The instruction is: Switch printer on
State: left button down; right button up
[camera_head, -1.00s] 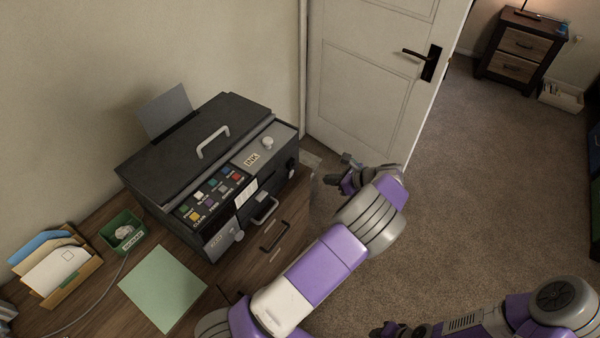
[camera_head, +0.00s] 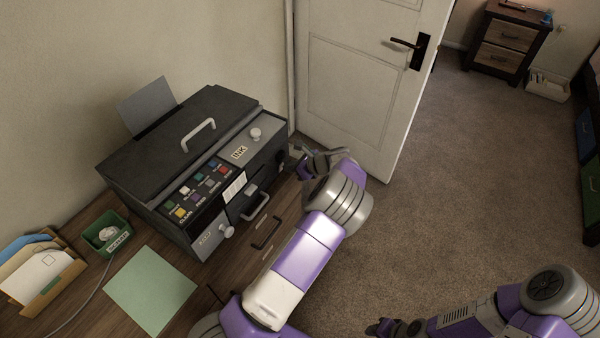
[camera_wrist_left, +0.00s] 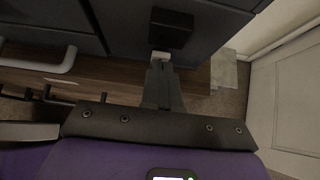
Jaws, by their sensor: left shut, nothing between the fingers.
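The dark grey printer (camera_head: 150,165) stands on the wooden desk in the head view, with coloured labelled buttons (camera_head: 195,188) on its front panel. A dark knob or switch (camera_head: 283,160) sits at the right end of its front; a black block on the printer's face (camera_wrist_left: 172,27) in the left wrist view seems to be the same part. My left gripper (camera_head: 297,157) is at that right end. In the left wrist view its fingers (camera_wrist_left: 160,62) are shut and empty, their tips just below the block; I cannot tell if they touch. My right gripper (camera_head: 380,328) is low in the head view, far from the printer.
A silver handle (camera_head: 257,207) juts from the printer's front, and a desk drawer handle (camera_head: 267,233) is below. A green tray (camera_head: 105,235), a letter holder (camera_head: 40,275) and a green sheet (camera_head: 150,290) lie left.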

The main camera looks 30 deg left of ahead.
pick_arm(q)
jog(key=shift+a, duration=0.2)
jog(key=shift+r, duration=0.1)
jog(key=a+p, duration=0.1)
jog(key=p, duration=0.1)
jog(key=shift+r+h+p, duration=0.4)
jog(key=shift+f, duration=0.3)
jog(key=shift+d, duration=0.1)
jog(key=shift+r, duration=0.1)
